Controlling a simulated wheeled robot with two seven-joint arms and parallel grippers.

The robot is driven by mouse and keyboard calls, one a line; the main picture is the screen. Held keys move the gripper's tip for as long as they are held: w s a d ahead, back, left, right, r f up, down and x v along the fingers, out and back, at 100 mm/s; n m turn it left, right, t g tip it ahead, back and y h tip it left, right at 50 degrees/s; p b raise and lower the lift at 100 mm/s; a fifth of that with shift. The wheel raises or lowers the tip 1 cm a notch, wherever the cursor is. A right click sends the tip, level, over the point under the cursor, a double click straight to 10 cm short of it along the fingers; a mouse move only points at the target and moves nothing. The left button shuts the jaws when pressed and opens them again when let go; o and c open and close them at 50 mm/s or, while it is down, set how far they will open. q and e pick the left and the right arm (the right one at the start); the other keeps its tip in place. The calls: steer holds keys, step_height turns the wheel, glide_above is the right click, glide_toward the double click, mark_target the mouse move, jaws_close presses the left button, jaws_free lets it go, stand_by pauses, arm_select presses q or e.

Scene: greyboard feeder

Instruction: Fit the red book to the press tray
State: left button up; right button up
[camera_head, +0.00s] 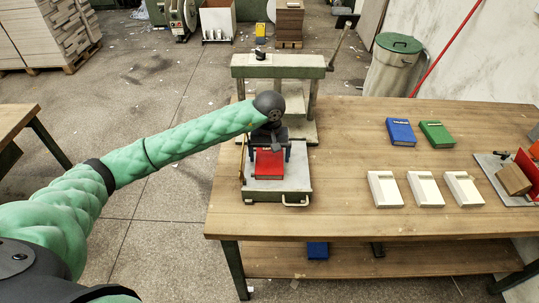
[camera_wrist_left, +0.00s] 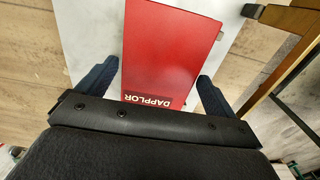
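The red book (camera_head: 270,165) lies flat on the pale press tray (camera_head: 290,185), which has a front handle and sits in front of the green-and-grey press (camera_head: 278,72). My left gripper (camera_head: 269,151) is over the far part of the book, its fingers spread to either side. In the left wrist view the red book (camera_wrist_left: 165,50), lettered DAPPLOR, lies between the two open fingers (camera_wrist_left: 155,85) with narrow gaps and at a slight angle to them. The gripper hides part of the book's far end in the head view. My right gripper is out of view.
A blue book (camera_head: 400,132) and a green book (camera_head: 436,134) lie right of the press. A metal plate with a brown block (camera_head: 514,179) is at the right edge. The table's middle is clear.

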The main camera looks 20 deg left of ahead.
mark_target(270, 158)
arm_select(q)
steer(key=shift+o, duration=0.3)
steer(key=shift+r, duration=0.15)
steer(key=shift+r+b, duration=0.25)
steer(key=shift+b, duration=0.05)
step_height(270, 158, up, 5)
steer(key=shift+r+b, duration=0.2)
steer(key=shift+b, duration=0.95)
steer(key=shift+r, duration=0.8)
